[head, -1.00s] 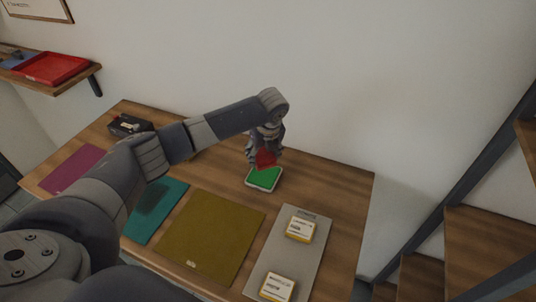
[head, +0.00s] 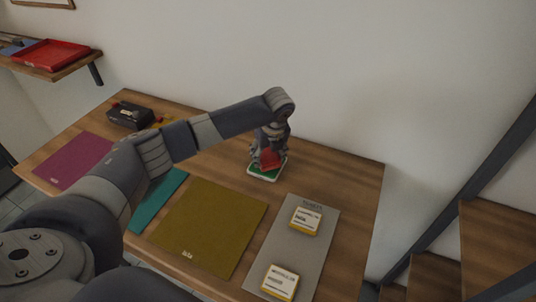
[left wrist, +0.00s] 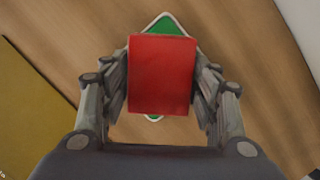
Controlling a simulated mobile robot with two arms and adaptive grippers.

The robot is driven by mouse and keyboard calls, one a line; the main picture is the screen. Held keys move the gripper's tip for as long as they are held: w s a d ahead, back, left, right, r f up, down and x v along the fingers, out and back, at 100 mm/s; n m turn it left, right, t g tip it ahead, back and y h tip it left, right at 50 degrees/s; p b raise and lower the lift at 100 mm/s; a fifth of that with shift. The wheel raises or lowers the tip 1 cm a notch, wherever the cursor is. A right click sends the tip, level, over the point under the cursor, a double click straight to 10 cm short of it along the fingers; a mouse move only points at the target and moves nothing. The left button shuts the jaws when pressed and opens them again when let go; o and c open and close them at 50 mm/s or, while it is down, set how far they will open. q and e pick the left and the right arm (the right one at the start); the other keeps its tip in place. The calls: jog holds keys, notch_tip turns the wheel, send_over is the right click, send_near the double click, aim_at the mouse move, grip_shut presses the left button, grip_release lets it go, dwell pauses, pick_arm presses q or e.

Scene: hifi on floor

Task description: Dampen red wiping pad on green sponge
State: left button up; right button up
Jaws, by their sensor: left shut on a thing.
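The red wiping pad (left wrist: 161,76) is between the fingers of my left gripper (head: 267,158), which is shut on it. The pad also shows in the head view (head: 270,158). The green sponge lies in a pale tray (head: 265,177) near the back of the table. In the left wrist view the green sponge (left wrist: 165,26) shows beyond the pad's far edge, and the pad covers most of it. The pad is over the sponge; I cannot tell for sure whether they touch. My right gripper is not in view.
Purple (head: 75,160), teal (head: 150,203) and olive (head: 208,226) mats lie on the wooden table. A grey mat (head: 290,250) at the right bears two yellow-and-white blocks (head: 305,220). A black box (head: 130,115) stands at the back left. A wall rises behind the table.

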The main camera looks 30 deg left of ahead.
aim_at(266, 152)
pick_arm(q)
jog(key=shift+f, duration=0.15)
dwell(0.8)
jog(key=shift+f, duration=0.3)
dwell(1.0)
jog(key=shift+s+f+p, duration=0.1)
jog(key=shift+p, duration=0.2)
dwell(1.0)
notch_tip(266, 152, up, 5)
jog(key=p, duration=0.5)
jog(key=shift+p, duration=0.35)
jog(key=shift+r+p, duration=0.4)
jog(key=shift+r, duration=0.7)
